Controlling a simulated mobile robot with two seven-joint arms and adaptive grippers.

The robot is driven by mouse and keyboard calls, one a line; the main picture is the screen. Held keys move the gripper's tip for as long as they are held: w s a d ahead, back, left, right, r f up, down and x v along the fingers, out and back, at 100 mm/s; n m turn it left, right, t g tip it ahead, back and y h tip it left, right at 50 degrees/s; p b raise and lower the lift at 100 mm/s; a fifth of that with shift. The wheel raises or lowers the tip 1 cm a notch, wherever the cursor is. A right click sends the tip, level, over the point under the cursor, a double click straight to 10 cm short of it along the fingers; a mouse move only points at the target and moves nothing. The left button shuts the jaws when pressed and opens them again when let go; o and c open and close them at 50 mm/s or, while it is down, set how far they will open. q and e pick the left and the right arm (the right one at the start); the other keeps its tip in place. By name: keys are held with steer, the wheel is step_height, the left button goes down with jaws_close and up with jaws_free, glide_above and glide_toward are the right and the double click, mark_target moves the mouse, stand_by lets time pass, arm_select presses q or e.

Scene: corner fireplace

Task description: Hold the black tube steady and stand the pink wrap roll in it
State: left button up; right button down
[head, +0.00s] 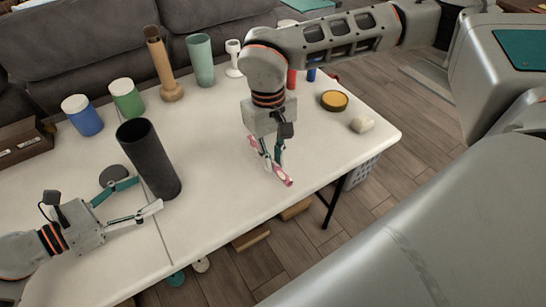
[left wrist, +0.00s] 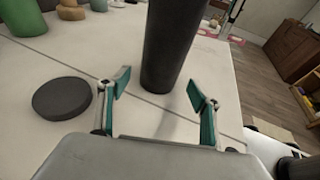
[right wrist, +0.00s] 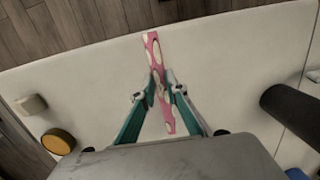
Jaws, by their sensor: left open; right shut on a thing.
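The black tube (head: 149,160) stands upright on the white table, open end up. It also shows in the left wrist view (left wrist: 172,45). My left gripper (head: 148,195) is open, its fingers pointing at the tube's lower part. In the left wrist view the tube stands just ahead of the fingertips, between their lines and apart from them. My right gripper (head: 271,160) is shut on the pink wrap roll (right wrist: 152,50), which is pink with pale spots. The roll (head: 284,178) appears to lie along the tabletop near the table's front right; whether it touches the table I cannot tell.
A black disc (left wrist: 62,98) lies beside the tube. Blue (head: 82,115) and green (head: 127,98) canisters, a wooden vase (head: 160,65), a pale green cup (head: 201,60) and a white goblet (head: 234,58) stand behind. A yellow-topped tin (head: 334,101) sits at right. The table between the grippers is clear.

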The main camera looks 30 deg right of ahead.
mark_target(151, 189)
arm_select(q)
steer(key=shift+x, duration=2.6)
arm_select(e)
steer(key=shift+f, duration=0.35)
arm_select(q)
steer(key=c, duration=0.8)
steer(key=o, duration=1)
steer(key=c, duration=1)
steer(key=shift+c, duration=0.2)
steer(key=shift+o, duration=0.2)
